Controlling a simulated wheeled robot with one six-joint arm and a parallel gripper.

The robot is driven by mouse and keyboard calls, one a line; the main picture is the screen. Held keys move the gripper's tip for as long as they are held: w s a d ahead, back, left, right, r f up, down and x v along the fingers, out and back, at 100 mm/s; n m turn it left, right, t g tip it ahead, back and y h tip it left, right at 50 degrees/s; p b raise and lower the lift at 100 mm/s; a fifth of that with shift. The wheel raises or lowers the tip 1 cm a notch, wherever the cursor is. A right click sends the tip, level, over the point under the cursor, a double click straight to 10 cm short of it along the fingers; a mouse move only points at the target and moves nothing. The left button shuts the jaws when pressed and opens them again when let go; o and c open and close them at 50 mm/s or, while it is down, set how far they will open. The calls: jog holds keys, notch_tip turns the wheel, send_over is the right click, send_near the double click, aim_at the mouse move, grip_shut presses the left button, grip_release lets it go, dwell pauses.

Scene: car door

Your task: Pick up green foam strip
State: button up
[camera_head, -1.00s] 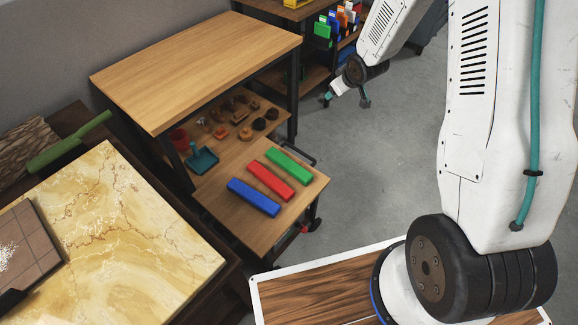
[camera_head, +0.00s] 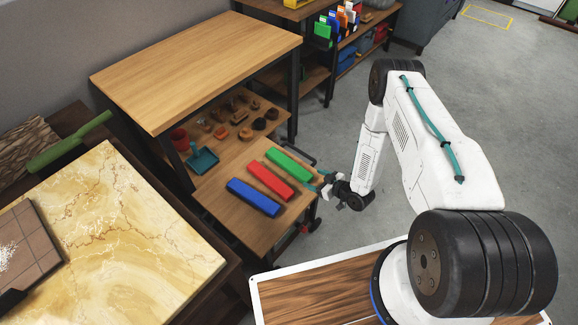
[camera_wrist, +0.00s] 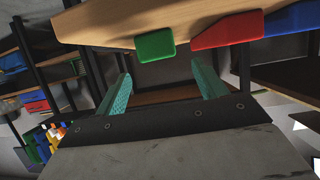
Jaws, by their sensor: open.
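The green foam strip (camera_head: 288,164) lies on a low wooden shelf board (camera_head: 225,205), to the right of a red strip and a blue strip. My gripper (camera_head: 324,184) is just off the right edge of that board, near the green strip's right end. In the wrist view the teal fingers (camera_wrist: 162,88) are spread apart with nothing between them. The end of the green strip (camera_wrist: 155,45) shows beyond the fingertips, on the board's edge. Gripper and strip look apart.
The red strip (camera_head: 270,180) and blue strip (camera_head: 253,197) lie close beside the green one. A higher wooden tabletop (camera_head: 200,65) stands behind the board. Small brown items, a red cup (camera_head: 180,139) and a teal scoop (camera_head: 202,160) sit farther back. Grey floor is clear at right.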

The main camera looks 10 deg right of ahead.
aim_at(304, 174)
jog(key=x, duration=0.7)
jog(key=shift+w+a, duration=0.15)
jog(key=shift+w, duration=0.1)
jog(key=c, duration=1.1)
